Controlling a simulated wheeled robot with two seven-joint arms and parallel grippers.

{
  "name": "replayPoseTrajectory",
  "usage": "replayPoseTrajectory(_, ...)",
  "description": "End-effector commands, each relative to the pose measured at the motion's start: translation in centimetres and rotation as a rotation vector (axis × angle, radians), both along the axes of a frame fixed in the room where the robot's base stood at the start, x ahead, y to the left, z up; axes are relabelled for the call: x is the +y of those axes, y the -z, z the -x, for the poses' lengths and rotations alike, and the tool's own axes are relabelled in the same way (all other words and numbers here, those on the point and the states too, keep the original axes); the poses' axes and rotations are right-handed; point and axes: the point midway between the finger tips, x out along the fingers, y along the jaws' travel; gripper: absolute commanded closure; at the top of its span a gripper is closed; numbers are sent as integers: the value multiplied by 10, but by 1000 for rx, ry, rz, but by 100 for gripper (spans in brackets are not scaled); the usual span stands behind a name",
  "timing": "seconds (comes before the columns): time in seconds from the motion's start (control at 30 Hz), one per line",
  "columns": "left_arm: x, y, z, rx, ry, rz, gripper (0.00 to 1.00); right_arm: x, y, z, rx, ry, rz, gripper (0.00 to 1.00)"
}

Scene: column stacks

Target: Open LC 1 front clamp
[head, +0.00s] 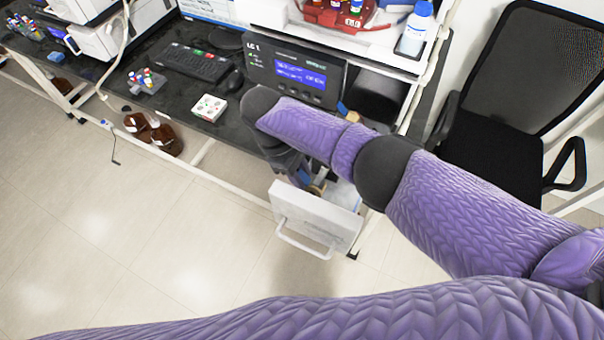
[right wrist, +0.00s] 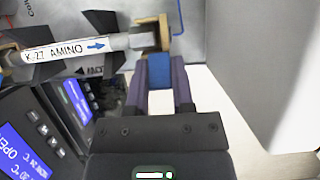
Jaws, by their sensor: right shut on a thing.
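The LC 1 unit (head: 295,72) has a lit blue display and stands at the bench edge in the head view. In the right wrist view a white column (right wrist: 75,52) labelled K-27 AMINO lies across dark holders. A tan clamp (right wrist: 164,30) is at the column's right end, with a blue tab (right wrist: 159,72) below it. My right gripper (right wrist: 166,80) is shut on the blue tab. In the head view my right gripper (head: 306,178) is partly hidden by my forearm. My left gripper is out of view.
A black chair (head: 490,150) stands at the right. The floor in front is clear.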

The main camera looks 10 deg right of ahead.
Motion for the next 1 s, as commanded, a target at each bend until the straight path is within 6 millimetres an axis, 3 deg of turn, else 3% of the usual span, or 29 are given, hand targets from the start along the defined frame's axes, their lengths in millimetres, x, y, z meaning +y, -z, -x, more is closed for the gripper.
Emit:
replayPoseTrajectory(0.43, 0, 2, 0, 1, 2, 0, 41, 0, 2, 1, 6, 0, 5, 100)
replayPoseTrajectory(0.47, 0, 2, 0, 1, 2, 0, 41, 0, 2, 1, 6, 0, 5, 66)
replayPoseTrajectory(0.6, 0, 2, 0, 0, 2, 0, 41, 0, 2, 1, 6, 0, 5, 37)
replayPoseTrajectory(1.0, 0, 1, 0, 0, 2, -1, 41, 0, 1, 0, 4, 0, 7, 35)
